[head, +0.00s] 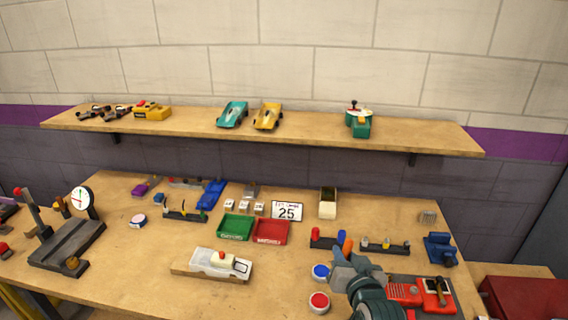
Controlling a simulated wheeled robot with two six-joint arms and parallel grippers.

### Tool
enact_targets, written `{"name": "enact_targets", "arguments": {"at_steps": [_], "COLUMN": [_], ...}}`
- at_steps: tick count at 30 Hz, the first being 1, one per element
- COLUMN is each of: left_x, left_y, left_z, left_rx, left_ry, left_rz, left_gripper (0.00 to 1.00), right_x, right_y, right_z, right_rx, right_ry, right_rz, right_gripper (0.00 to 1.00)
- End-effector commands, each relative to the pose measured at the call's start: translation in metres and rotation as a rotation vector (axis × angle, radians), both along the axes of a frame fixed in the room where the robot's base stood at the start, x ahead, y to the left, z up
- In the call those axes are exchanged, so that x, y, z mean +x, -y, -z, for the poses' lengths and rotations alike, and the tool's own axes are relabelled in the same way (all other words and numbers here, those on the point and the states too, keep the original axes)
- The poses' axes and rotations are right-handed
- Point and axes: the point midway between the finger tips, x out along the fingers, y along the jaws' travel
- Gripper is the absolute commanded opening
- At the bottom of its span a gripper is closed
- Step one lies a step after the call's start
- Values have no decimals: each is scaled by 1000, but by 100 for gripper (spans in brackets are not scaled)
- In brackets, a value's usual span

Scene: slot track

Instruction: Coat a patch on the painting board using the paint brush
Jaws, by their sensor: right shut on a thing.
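My right gripper (354,266) reaches in from the bottom at the right half of the table. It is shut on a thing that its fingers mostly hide. A short orange handle (348,246) shows just behind the fingertips, and it may be part of the paint brush. The bristles do not show. A pale wooden board (183,268) with a white car-shaped block (214,261) lies at the front middle, left of the gripper; it may be the painting board. A blue paint pot (321,271) and a red paint pot (319,302) stand just left of the gripper. My left gripper is out of view.
A green tray (236,227) and a red tray (271,231) lie mid-table. Tool racks (385,246) stand behind the gripper. A red tool (435,294) lies right of it. A dark gauge stand (67,245) is far left. A shelf (305,134) with cars hangs above.

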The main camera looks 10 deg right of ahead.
Motion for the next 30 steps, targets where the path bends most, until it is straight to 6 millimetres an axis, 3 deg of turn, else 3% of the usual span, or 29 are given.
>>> {"name": "enact_targets", "arguments": {"at_steps": [5, 18, 24, 30], "left_x": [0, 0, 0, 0], "left_y": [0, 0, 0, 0], "left_z": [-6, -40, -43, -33], "left_rx": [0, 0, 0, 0], "left_ry": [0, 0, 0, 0], "left_rz": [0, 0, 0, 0], "left_gripper": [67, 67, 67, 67], "right_x": [12, 108, 123, 124], "right_y": [-1, -3, -1, -1], "right_z": [2, 55, 69, 80], "right_rx": [-1, -11, -12, -12], "right_ry": [0, -12, -12, -12], "right_rz": [-3, -17, -16, -16], "right_gripper": [0, 0, 0, 0]}}
